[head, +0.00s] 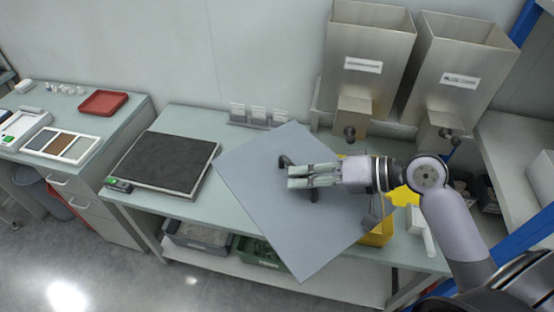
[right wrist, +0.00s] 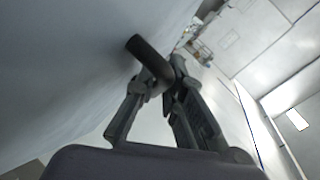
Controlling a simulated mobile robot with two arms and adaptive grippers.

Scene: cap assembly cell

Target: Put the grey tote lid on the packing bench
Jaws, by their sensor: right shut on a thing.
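The grey tote lid (head: 270,215) is a large flat grey panel with a dark handle (head: 285,160). In the head view it is over the middle of the packing bench (head: 190,120), turned at an angle, with its near corner past the bench's front edge. I cannot tell whether it touches the bench. My right gripper (head: 292,177) is shut on the lid's handle, coming from the right. In the right wrist view the fingers close around the dark handle (right wrist: 150,58), with the lid's grey face (right wrist: 60,70) at the left. My left gripper is not in view.
A black-topped scale (head: 165,162) sits on the bench left of the lid. Two steel hoppers (head: 368,50) stand behind it. Yellow bins (head: 378,236) are partly hidden at the right. A lower shelf (head: 200,254) holds crates. A side counter with a red tray (head: 103,103) is at the left.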

